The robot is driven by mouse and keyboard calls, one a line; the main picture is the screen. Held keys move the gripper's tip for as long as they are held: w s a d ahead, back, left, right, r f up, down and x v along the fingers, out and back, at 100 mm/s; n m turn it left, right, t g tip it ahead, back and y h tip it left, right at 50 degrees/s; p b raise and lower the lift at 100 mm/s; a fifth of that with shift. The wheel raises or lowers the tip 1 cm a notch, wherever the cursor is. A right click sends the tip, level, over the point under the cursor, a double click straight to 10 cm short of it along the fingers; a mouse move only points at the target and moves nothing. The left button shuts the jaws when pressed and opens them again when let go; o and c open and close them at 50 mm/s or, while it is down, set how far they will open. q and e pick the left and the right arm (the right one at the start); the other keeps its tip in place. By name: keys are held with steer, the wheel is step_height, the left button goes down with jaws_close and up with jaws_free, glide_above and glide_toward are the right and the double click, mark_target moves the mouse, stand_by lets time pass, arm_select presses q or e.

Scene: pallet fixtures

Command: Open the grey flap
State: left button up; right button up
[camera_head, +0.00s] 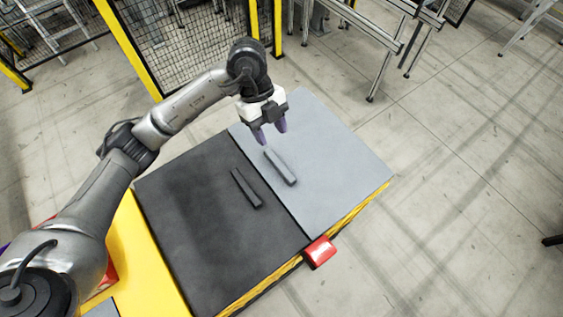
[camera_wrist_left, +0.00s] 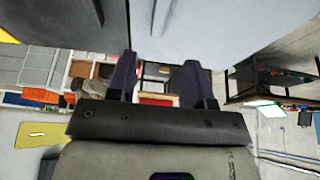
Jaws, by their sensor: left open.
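The grey flap (camera_head: 330,165) is the lighter right half of the top of a yellow-edged fixture and lies flat, closed. A grey bar handle (camera_head: 280,166) sits on it near the seam with the dark flap. My left gripper (camera_head: 269,135) is open and empty, with two purple fingers just above the far end of that handle. I cannot tell whether the fingers touch it. In the left wrist view the fingers (camera_wrist_left: 158,75) stand apart, with grey surfaces close in front of them. My right gripper is in neither view.
A dark flap (camera_head: 200,225) with its own bar handle (camera_head: 246,187) lies flat to the left. A red block (camera_head: 320,251) sticks out at the front edge by the seam. Mesh fencing with yellow posts (camera_head: 134,50) stands behind.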

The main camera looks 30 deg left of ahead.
mark_target(282, 168)
arm_select(q)
steer(key=x, duration=1.1)
steer(key=shift+s+d+f+p, duration=0.1)
steer(key=shift+d+f+p, duration=0.1)
steer(key=shift+p, duration=0.1)
jaws_close()
